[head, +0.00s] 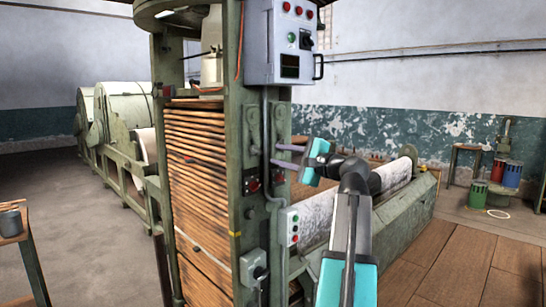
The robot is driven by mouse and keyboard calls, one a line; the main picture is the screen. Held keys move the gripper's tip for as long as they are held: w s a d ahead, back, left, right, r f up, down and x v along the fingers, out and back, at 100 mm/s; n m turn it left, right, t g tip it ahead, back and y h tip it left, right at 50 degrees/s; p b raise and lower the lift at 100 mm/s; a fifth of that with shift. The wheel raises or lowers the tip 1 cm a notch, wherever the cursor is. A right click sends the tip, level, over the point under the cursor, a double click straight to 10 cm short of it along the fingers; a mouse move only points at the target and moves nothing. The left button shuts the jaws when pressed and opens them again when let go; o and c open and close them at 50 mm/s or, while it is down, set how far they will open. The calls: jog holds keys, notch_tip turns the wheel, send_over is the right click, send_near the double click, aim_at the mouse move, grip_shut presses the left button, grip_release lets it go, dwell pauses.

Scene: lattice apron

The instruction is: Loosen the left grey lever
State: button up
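Two grey-green levers on mounting plates sit on the face of the green machine post, below the control box. The left grey lever (252,128) is on the left part of the face, and the right lever (280,118) is near its right edge. Both appear to hang down. My gripper (274,153) has a cyan body and two purple-grey fingers pointing left. The fingers are apart, with nothing visible between them. Their tips are near the post's right side, below the right lever and to the right of the left lever. I cannot tell whether they touch anything.
A small button box (292,227) and a switch box (253,268) are lower down. Stacked wooden slats (195,150) fill the frame to the left. A pale roller (392,175) lies behind my arm.

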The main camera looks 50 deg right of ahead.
jog(key=shift+s, duration=0.7)
jog(key=shift+w+a, duration=0.1)
jog(key=shift+a, duration=0.05)
